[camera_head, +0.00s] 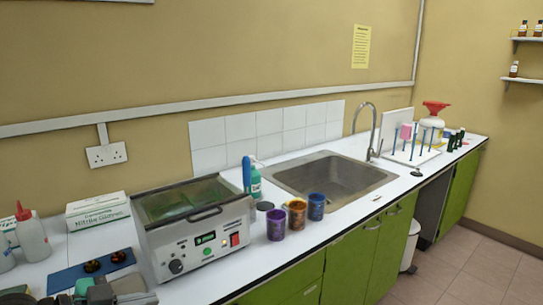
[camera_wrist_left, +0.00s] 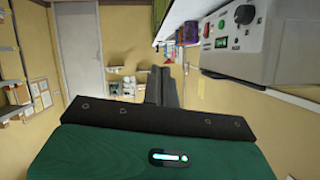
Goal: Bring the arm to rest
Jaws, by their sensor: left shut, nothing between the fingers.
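My left gripper (camera_head: 122,289) shows at the bottom left edge of the head view, low beside the counter's front, partly cut off by the frame. In the left wrist view its dark fingers (camera_wrist_left: 161,86) are together with nothing between them. It is apart from the water bath (camera_head: 195,228), whose control panel also shows at the upper right of the left wrist view (camera_wrist_left: 237,28). My right gripper is in neither view.
Purple (camera_head: 276,224), orange (camera_head: 297,213) and blue (camera_head: 316,206) cups stand along the counter edge right of the bath. A blue mat (camera_head: 62,279), a glove box (camera_head: 98,211) and wash bottles (camera_head: 32,238) are at left. The sink (camera_head: 335,177) lies beyond.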

